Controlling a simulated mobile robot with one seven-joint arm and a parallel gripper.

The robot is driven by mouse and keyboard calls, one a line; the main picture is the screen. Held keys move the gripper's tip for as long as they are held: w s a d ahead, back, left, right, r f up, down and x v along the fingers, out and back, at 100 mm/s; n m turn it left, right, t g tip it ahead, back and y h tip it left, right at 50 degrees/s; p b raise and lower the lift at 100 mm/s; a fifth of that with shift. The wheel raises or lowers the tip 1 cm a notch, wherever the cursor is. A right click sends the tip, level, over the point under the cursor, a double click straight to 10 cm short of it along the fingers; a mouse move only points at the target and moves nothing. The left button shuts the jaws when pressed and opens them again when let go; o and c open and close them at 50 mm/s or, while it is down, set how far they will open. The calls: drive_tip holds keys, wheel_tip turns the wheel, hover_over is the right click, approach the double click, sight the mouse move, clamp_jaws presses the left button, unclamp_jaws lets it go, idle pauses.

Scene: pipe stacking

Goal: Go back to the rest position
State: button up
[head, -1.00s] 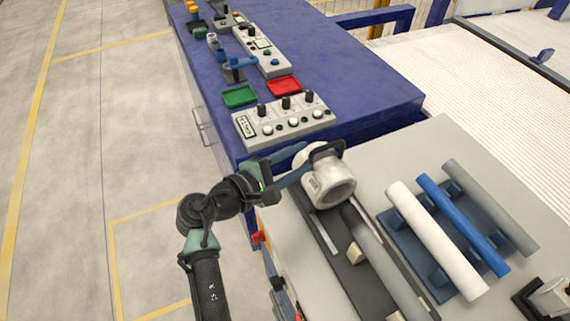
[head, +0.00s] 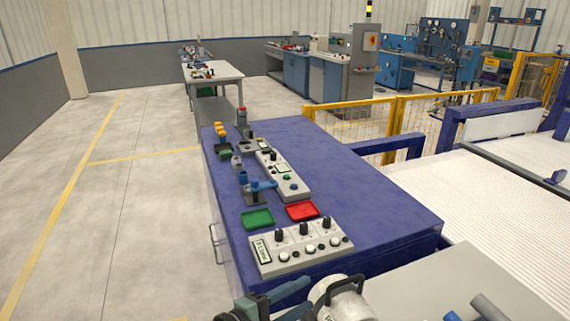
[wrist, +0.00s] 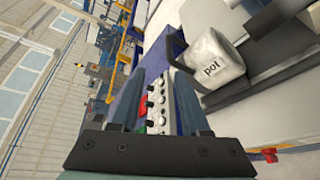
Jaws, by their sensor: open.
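My gripper (head: 283,300) is at the bottom edge of the head view, just left of the white pot. Its two fingers (wrist: 153,85) stand apart in the wrist view, with nothing held between them. The white pot (head: 345,306) has a dark handle and is cut off by the head view's lower edge. In the wrist view the pot (wrist: 212,62) is to the right of the fingers, apart from them, with lettering on its side. Most of my arm is out of the head view.
A blue bench (head: 380,215) lies ahead with a grey control box (head: 300,248), a green tray (head: 257,219) and a red tray (head: 302,211). A light worktop (head: 430,290) is at lower right. Open floor (head: 130,220) is on the left.

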wheel_tip(320, 180, up, 30)
drive_tip(key=w+a+m+t+y+p, duration=0.1)
drive_tip(key=w+m+t+y+p, duration=0.1)
drive_tip(key=m+t+y, duration=0.55)
drive_tip(key=s+a+r+m+t+y, duration=0.1)
drive_tip(key=s+r+m+t+y, duration=0.1)
drive_tip(key=s+r+t, duration=0.3)
drive_tip(key=s+a+r+m+t+y, duration=0.1)
drive_tip(key=s+r+t, duration=0.4)
drive_tip(key=s+r, duration=0.6)
wheel_tip(320, 180, up, 5)
drive_tip(key=shift+m+y, duration=0.55)
drive_tip(key=shift+m, duration=0.7)
